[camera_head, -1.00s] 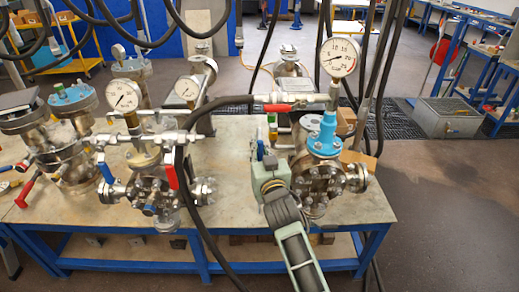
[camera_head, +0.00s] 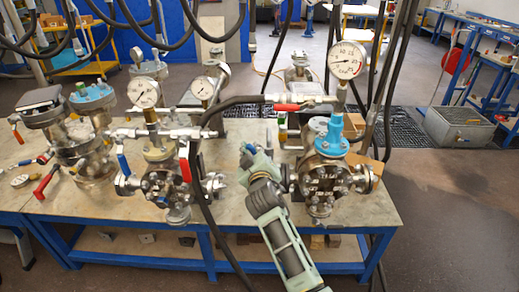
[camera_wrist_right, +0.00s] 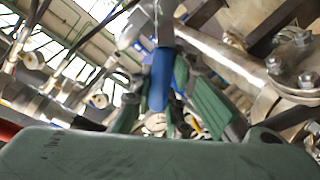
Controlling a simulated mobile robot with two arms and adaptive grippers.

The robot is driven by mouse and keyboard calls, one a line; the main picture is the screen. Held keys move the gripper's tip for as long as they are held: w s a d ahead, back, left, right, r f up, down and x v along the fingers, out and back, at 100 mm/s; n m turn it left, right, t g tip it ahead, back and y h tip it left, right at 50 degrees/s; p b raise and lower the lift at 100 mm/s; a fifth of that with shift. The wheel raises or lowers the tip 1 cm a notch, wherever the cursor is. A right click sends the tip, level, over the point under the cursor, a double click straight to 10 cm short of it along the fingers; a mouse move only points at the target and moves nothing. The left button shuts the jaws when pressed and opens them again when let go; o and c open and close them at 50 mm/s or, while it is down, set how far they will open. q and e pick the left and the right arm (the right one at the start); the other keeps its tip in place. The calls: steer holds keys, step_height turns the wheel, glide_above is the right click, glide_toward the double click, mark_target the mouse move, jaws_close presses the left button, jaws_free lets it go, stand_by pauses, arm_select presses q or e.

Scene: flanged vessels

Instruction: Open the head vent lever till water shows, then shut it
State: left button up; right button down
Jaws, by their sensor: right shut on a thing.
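The right vessel (camera_head: 325,180) is a bolted steel body with a light blue top piece (camera_head: 331,135) and a round gauge (camera_head: 345,60) above it. My right gripper (camera_head: 248,156) is just left of this vessel, and its arm comes up from the bottom. In the right wrist view the gripper (camera_wrist_right: 160,95) is shut on a blue lever (camera_wrist_right: 160,78), which sits between the fingers below a metal fitting. In the head view the gripper mostly hides this lever. I see no water coming out. My left gripper is not in view.
A red-handled valve (camera_head: 287,107) and a black hose (camera_head: 240,101) lie behind the gripper. The left vessel (camera_head: 160,185) has a blue lever (camera_head: 124,168) and a red one (camera_head: 185,170). The bench top (camera_head: 235,215) is bare at the front between the vessels.

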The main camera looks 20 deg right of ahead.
steer(key=shift+w+a+f+n+h, duration=0.1)
steer(key=shift+a+f+n+h, duration=0.2)
steer(key=shift+a+f+n, duration=0.45)
steer(key=shift+w+a+f+n+g+h+b, duration=0.1)
steer(key=shift+a+f+n+g+h+b, duration=0.15)
steer(key=shift+f+n, duration=0.75)
steer(key=shift+w+a+f+n+g+h+b, duration=0.1)
steer(key=shift+f+n+g+h+b, duration=0.3)
steer(key=shift+n, duration=0.95)
steer(key=shift+w+a+f+n+g+h+b, duration=0.1)
steer(key=shift+a+f+n+h+b, duration=0.1)
steer(key=shift+f+n, duration=0.85)
steer(key=shift+s+n, duration=0.1)
steer(key=shift+n, duration=0.15)
steer(key=c, duration=2)
jaws_free()
steer(key=shift+r, duration=0.1)
steer(key=o, duration=0.3)
steer(key=shift+r, duration=0.1)
steer(key=shift+o, duration=0.2)
